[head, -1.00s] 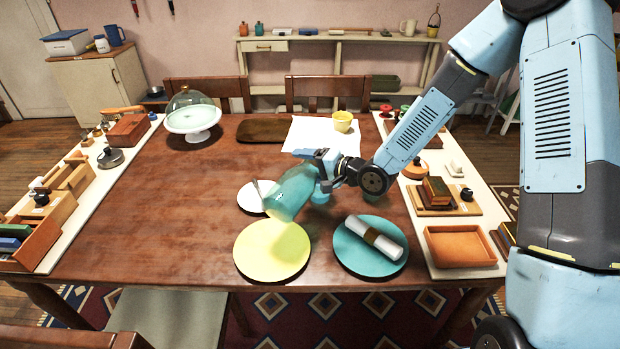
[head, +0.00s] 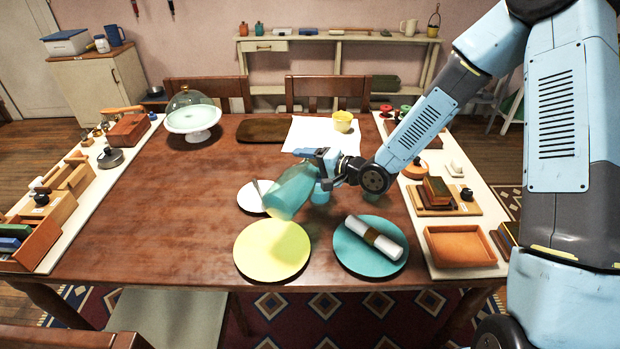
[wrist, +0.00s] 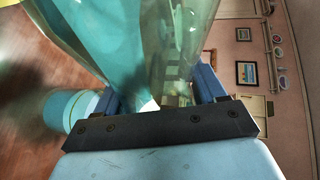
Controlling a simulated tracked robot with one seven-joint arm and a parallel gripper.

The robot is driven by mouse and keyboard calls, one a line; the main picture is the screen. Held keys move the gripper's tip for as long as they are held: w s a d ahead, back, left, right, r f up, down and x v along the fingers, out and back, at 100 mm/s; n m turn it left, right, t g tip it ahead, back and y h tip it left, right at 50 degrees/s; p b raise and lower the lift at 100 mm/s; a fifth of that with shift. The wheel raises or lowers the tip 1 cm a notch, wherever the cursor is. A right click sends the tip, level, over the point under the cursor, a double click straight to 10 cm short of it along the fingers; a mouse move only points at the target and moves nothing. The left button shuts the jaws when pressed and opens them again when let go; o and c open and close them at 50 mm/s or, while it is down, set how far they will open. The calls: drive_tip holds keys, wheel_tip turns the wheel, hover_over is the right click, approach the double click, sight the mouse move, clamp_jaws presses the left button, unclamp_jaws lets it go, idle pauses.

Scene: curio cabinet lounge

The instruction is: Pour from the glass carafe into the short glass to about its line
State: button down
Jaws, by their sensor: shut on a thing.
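The glass carafe (head: 292,191) is teal and see-through. It is tilted well over, its lower end pointing down and left above the gap between the white plate and the yellow plate. My gripper (head: 328,164) is shut on the carafe, which also fills the upper middle of the wrist view (wrist: 125,45). Small teal glasses (head: 320,194) stand just right of the carafe, partly hidden by my gripper; I cannot tell which is the short glass or see its line. A pale blue round vessel (wrist: 70,108) shows left of my gripper in the wrist view. No stream is clearly visible.
A yellow plate (head: 272,250) lies in front of the carafe, and a small white plate (head: 251,197) lies left of it. A teal plate (head: 362,263) with a rolled napkin (head: 374,239) is at front right. The table's left-middle (head: 160,215) is clear.

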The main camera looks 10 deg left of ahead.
drive_tip(key=shift+r, duration=0.1)
idle(0.3)
idle(0.5)
drive_tip(key=shift+s+a+n+t, duration=0.15)
drive_tip(key=shift+n+t, duration=0.25)
drive_tip(key=shift+n, duration=0.4)
drive_tip(key=shift+r, duration=0.1)
